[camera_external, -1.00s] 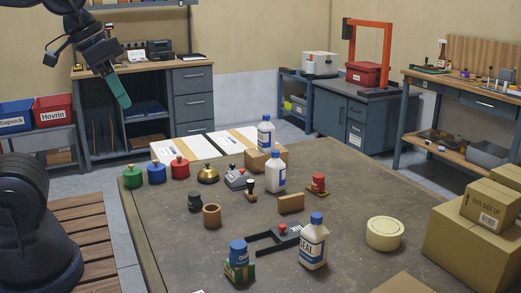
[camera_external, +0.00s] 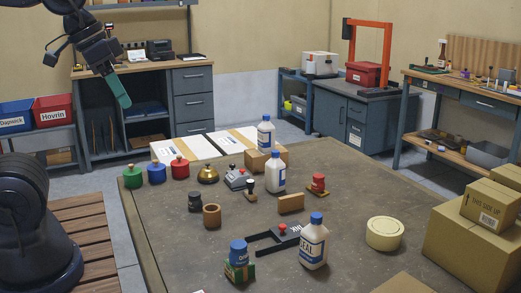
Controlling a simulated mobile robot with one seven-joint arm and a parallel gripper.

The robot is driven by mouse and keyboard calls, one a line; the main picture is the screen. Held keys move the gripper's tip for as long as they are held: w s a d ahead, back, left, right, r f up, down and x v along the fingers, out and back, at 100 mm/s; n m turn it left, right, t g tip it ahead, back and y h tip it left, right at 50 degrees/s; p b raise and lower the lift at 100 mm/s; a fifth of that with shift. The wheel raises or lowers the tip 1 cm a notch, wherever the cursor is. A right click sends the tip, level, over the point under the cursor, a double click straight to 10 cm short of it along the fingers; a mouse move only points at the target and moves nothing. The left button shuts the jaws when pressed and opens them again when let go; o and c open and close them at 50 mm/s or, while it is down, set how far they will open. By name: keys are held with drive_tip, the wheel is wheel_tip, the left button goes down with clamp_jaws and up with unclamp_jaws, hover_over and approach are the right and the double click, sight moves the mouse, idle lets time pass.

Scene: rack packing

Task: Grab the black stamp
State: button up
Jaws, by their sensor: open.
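A small stamp with a dark upright handle (camera_external: 250,187) stands on the large table, left of the middle. It looks like the black stamp. A grey device with a dark knob (camera_external: 236,179) is just behind and left of it, and a white bottle with a blue cap (camera_external: 275,174) is behind and right. My gripper (camera_external: 121,95), with green fingers, hangs high at the upper left, far from the stamp. It is open, and nothing shows between its fingers.
Red, blue and green weights (camera_external: 156,173) and a brass bell (camera_external: 208,174) stand left of the stamp. A red-handled stamp (camera_external: 318,185) and a brown block (camera_external: 291,203) are to its right. A dark jar (camera_external: 195,202) and a brown ring (camera_external: 212,216) are nearer. The table (camera_external: 350,170) is clear at the back right.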

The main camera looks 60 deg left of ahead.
idle(0.3)
drive_tip(key=shift+c, duration=1.3)
drive_tip(key=shift+w, duration=0.1)
